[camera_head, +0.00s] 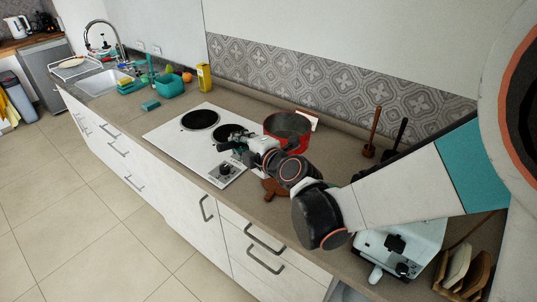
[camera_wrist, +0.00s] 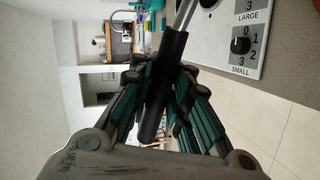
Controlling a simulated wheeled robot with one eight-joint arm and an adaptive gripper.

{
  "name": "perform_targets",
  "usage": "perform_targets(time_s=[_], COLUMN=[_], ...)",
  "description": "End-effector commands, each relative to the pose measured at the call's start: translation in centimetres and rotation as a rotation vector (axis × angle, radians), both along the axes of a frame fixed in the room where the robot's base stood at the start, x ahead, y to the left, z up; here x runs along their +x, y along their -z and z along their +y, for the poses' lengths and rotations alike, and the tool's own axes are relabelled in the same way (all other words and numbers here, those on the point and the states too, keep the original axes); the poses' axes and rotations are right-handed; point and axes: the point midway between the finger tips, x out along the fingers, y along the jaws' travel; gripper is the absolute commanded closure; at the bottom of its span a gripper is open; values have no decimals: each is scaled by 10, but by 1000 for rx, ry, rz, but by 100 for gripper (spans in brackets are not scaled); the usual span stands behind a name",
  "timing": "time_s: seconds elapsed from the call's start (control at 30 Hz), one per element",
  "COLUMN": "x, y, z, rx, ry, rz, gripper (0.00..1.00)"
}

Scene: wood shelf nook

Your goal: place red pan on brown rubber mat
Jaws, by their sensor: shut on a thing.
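The red pan (camera_head: 287,127) is a deep, open pan at the back right of the white cooktop (camera_head: 190,130), partly hidden by my arm. In the wrist view a black handle with a metal shaft (camera_wrist: 168,80) lies between my gripper's fingers (camera_wrist: 160,110); the pan body is out of that view. My gripper (camera_head: 240,146) is shut on this handle, just left of the pan in the head view. A flat brown piece (camera_head: 271,188) lies on the counter below my wrist, mostly hidden; it may be the brown rubber mat, but I cannot tell.
Cooktop knobs (camera_wrist: 240,46) are close to the gripper. A white appliance (camera_head: 400,245) and wooden pieces (camera_head: 465,275) stand at the right. The tiled backsplash bounds the counter behind.

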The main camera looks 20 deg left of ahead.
Motion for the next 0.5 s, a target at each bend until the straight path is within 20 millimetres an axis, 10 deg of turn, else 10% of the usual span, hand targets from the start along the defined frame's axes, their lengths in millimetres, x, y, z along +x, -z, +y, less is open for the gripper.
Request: perform_targets(time_s=[0.5], x=[0], y=[98], z=[0], rx=[0], ry=[1], rz=[-1], gripper=[100])
